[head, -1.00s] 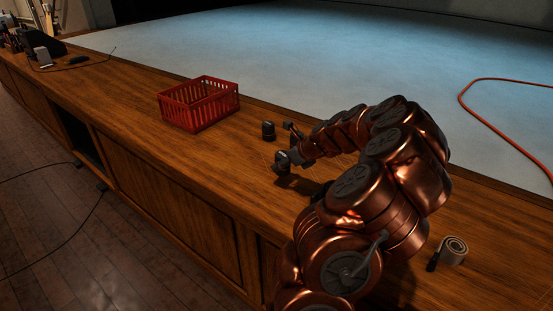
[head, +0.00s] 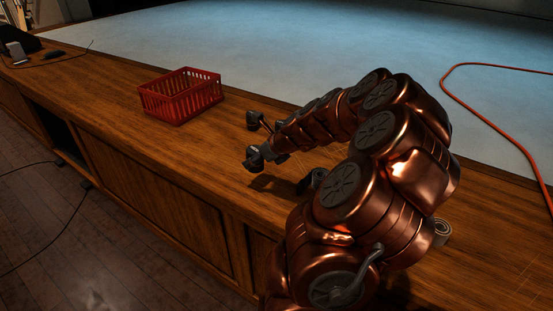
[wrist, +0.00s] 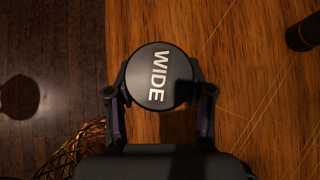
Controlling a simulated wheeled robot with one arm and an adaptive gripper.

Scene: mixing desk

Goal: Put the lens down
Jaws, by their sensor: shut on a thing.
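The lens is a round black piece with "WIDE" in white on its face; it fills the middle of the wrist view (wrist: 150,85). In the head view the lens (head: 254,160) is a small dark cylinder at the end of my arm. My gripper (wrist: 160,92) is shut on the lens, with one finger on each side of it. In the head view my gripper (head: 265,153) is over the wooden desk (head: 215,150). A shadow lies on the wood below, so the lens seems held above the top. Its underside is hidden.
A dark cylinder (head: 253,120) stands behind my gripper, and a red basket (head: 180,98) stands to the left. A grey roll (head: 442,232) is partly behind my arm. The desk's front edge is near. Bare wood lies between basket and gripper.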

